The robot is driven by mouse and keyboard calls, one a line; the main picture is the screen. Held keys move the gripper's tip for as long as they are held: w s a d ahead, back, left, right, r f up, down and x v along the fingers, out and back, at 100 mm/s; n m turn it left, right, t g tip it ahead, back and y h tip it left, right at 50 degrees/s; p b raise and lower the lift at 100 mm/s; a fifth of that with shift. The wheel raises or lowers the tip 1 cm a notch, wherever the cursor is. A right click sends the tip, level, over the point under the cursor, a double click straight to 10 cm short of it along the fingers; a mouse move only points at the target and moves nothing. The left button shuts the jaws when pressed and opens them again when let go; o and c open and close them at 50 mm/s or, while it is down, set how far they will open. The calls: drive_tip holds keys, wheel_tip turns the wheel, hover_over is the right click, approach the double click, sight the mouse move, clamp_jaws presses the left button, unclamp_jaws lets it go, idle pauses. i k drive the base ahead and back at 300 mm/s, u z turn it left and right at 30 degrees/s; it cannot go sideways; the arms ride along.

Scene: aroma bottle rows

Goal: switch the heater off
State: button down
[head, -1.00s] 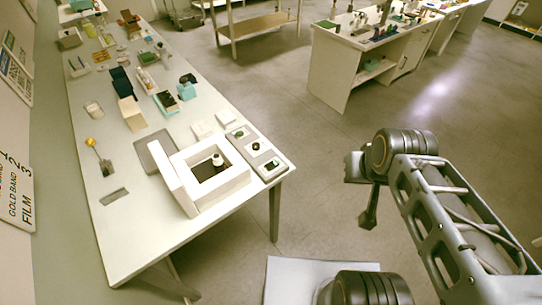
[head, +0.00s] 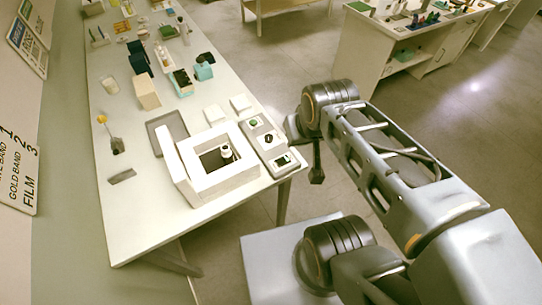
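The heater looks to be the white square open-topped box (head: 237,178) near the front right of the table, with a white hinged-looking panel upright at its left. A small white-and-dark bottle (head: 226,152) stands in its dark opening. A grey control strip (head: 261,147) lies along its right side, with a green button (head: 253,123), a dark round control (head: 268,138) and a small greenish display or switch (head: 282,160). Whether it is on is too small to tell. My gripper (head: 317,168) hangs right of the table, apart from the strip; its fingers are not clear.
The long white table (head: 150,222) carries a grey pad (head: 167,132), white blocks, a tan block (head: 146,92), a yellow-topped item (head: 103,120) and several bottles farther back. Another bench (head: 365,62) stands back right. Floor between them is clear.

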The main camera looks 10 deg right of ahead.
sight(283, 160)
drive_tip(key=k, duration=1.25)
drive_tip(key=u, duration=0.75)
drive_tip(key=i, duration=1.4)
drive_tip(key=z, duration=0.55)
